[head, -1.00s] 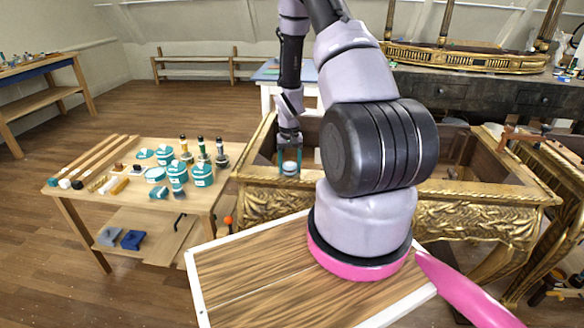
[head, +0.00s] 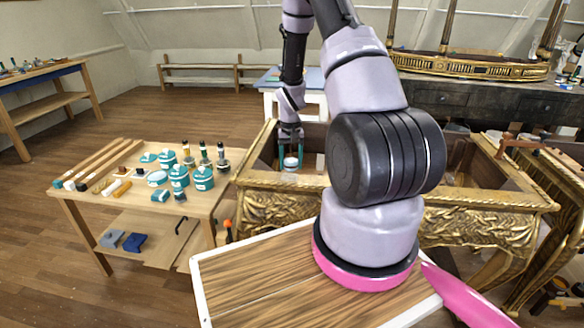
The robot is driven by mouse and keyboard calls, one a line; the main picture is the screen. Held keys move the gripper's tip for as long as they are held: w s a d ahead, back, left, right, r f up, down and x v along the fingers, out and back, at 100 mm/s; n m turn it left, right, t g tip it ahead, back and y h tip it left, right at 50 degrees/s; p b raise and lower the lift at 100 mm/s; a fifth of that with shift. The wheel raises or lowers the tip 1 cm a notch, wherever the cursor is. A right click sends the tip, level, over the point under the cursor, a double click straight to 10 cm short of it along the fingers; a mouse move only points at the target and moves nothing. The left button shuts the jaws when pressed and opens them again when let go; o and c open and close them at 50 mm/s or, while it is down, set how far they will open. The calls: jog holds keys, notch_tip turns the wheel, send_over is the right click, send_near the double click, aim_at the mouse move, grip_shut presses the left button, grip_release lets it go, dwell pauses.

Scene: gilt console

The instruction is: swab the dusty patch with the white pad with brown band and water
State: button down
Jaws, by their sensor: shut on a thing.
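My gripper (head: 290,160) reaches down into the left part of the open gilt console (head: 490,203). Its teal fingers are shut on a small white thing, which looks like the white pad (head: 290,164). The pad is low inside the console frame; I cannot tell whether it touches a surface. Its brown band is too small to make out. I cannot pick out the dusty patch; the console's middle is hidden behind my arm. No water is clearly identifiable.
A wooden table (head: 95,207) at left holds teal-labelled tubs (head: 203,178), several bottles and wooden tools. Blue and grey blocks lie on its lower shelf. A dark cabinet (head: 450,97) with a gilt model ship stands behind.

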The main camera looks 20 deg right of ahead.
aim_at(291, 161)
jog(key=shift+r, duration=1.95)
jog(key=shift+f, duration=0.1)
